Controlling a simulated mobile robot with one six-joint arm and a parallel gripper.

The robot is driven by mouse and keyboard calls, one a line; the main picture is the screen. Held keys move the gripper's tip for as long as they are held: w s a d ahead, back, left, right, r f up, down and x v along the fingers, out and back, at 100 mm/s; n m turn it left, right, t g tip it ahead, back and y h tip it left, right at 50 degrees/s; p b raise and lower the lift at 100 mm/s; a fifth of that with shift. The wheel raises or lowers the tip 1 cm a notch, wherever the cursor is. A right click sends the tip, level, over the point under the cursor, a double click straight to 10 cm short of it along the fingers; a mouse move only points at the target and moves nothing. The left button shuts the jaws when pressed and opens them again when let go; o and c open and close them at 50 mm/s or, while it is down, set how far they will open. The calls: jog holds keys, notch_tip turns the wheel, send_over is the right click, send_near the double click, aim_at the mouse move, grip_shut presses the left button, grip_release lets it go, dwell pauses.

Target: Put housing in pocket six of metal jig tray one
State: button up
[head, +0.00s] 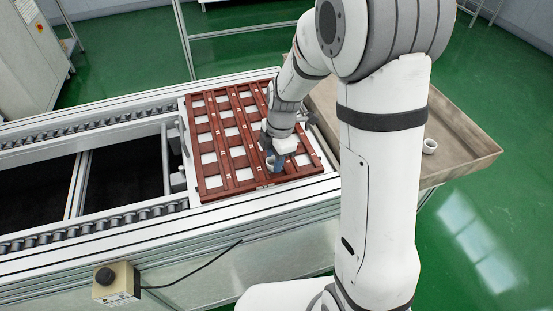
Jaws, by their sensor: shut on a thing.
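A reddish-brown jig tray (200,128) with a grid of bars and white-bottomed pockets lies on the conveyor. My gripper (275,165) points down over the right-front part of this tray, at or just above its bars. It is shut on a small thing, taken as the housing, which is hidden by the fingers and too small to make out. Which pocket lies under the fingers cannot be told. Another small white ring-shaped housing (430,146) stands in the wide tan bin to the right.
The tan bin (465,150) with raised walls stands right of the conveyor, partly behind my arm. Conveyor rollers (90,228) and a dark open gap (120,180) lie left of the jig tray. A control box (115,283) hangs on the front side.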

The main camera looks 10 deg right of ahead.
jog(key=o, duration=1)
jog(key=shift+s+f, duration=0.3)
jog(key=shift+f, duration=0.45)
jog(key=shift+d, duration=0.1)
jog(key=shift+w+r+p, duration=0.1)
jog(key=shift+r+p, duration=0.5)
jog(key=shift+p, duration=0.1)
notch_tip(320, 180, up, 11)
jog(key=d, duration=0.1)
jog(key=shift+s+d+r+m+t+h+p, duration=0.35)
jog(key=shift+s+d+r+m, duration=0.85)
jog(key=shift+s+m, duration=2)
jog(key=shift+s+d+r+m+t+h, duration=0.1)
jog(key=shift+s+d+r+m+t, duration=0.55)
jog(key=shift+s+d+m, duration=2.4)
jog(key=shift+s+r+m+t+h+p, duration=0.25)
jog(key=shift+s+r+m, duration=1.2)
jog(key=shift+m, duration=3.3)
jog(key=shift+s+f, duration=0.3)
jog(key=shift+s, duration=0.05)
